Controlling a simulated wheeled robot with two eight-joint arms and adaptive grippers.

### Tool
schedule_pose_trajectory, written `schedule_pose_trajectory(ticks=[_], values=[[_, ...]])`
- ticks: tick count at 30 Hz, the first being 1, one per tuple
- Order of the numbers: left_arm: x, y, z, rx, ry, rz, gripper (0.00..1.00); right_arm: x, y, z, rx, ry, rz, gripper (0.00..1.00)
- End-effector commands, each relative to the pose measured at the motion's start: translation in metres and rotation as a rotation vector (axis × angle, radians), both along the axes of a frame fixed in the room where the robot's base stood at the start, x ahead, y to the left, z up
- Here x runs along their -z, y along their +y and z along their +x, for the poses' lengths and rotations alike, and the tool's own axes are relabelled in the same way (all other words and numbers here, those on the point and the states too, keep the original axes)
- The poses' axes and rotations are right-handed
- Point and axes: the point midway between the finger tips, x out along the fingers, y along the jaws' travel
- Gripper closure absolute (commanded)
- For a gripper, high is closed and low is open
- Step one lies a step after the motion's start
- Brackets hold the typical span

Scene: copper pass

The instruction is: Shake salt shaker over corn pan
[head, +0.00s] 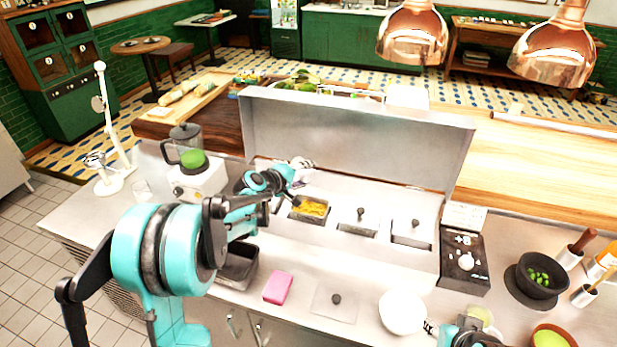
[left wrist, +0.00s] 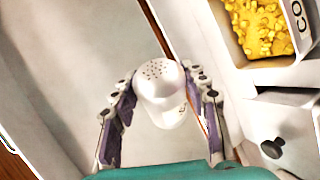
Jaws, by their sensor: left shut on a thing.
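A white salt shaker (left wrist: 160,90) with a holed top is held between the two fingers of my left gripper (left wrist: 162,100). In the left wrist view its holed top faces away from the palm. In the head view my left gripper (head: 298,168) is above the steel counter unit, up and left of the corn pan (head: 311,208). The pan holds yellow corn, and the left wrist view shows the corn (left wrist: 262,25) at the upper right, apart from the shaker. Part of my right arm shows at the bottom right; its fingers are not clear.
Lidded pans (head: 358,220) sit right of the corn. A raised steel lid (head: 350,135) stands behind. A blender (head: 190,160) is at left; a pink sponge (head: 278,288), a loose lid (head: 335,303) and a white bowl (head: 402,311) lie in front.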

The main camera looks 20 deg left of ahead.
Motion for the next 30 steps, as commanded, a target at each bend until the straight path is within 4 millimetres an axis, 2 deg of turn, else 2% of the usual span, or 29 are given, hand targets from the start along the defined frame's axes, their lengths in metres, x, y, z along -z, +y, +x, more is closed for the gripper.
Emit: schedule_pose_trajectory(ticks=[1,3,9,15,21,30], values=[[0.012,-0.002,0.0,0.0,-0.061,0.061,0.86,0.014,0.0,0.0,0.0,0.0,0.0,0.6],[0.017,-0.001,0.0,0.0,-0.142,0.144,0.86,0.024,0.0,0.0,0.0,0.0,0.0,0.6],[0.027,-0.002,-0.001,0.0,-0.333,0.343,0.86,0.059,0.0,0.0,0.0,0.0,0.0,0.6],[0.033,-0.003,-0.003,-0.001,-0.476,0.488,0.86,0.085,0.0,0.0,0.0,0.0,0.0,0.6],[0.036,-0.004,-0.004,-0.002,-0.583,0.6,0.86,0.105,0.0,0.0,0.0,0.0,0.0,0.6],[0.036,-0.005,-0.004,0.001,-0.655,0.678,0.86,0.115,0.0,0.0,0.0,0.0,0.0,0.6]])
